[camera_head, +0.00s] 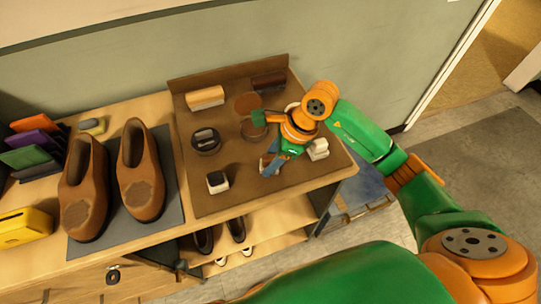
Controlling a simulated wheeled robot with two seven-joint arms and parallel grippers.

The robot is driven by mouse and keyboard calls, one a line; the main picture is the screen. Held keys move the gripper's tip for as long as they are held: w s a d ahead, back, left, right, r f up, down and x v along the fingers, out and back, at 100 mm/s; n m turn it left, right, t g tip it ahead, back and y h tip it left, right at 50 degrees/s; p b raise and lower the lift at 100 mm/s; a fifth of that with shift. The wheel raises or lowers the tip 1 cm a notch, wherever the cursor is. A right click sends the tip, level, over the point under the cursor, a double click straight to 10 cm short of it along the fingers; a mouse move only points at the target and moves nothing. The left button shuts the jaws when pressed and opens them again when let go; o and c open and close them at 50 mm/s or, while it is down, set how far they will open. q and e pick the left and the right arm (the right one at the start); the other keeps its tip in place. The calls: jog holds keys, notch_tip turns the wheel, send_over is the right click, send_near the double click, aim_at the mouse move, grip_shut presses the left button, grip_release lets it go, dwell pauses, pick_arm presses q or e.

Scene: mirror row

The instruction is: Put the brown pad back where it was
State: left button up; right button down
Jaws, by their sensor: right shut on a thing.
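My right gripper (264,143) reaches in from the right over the brown tray board (235,200), pointing down and left. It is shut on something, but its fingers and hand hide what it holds. Two round brown shapes show beside it: a flat disc (248,102) just beyond the fingers and another round piece (253,128) partly covered by a finger. I cannot tell whether either is the brown pad. My left gripper is not in view.
On the board are a tan-topped brush (206,98), a dark brush (269,80), a round dark tin (206,141), a black-topped block (217,182) and a white block (318,149). Brown shoes (141,172) stand on a grey mat (171,208). The board's front is clear.

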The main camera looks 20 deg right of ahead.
jog(key=shift+f, duration=0.15)
jog(key=shift+c, duration=1.9)
grip_release()
jog(key=b+v, duration=0.1)
jog(key=v, duration=1.1)
jog(key=shift+d, duration=0.1)
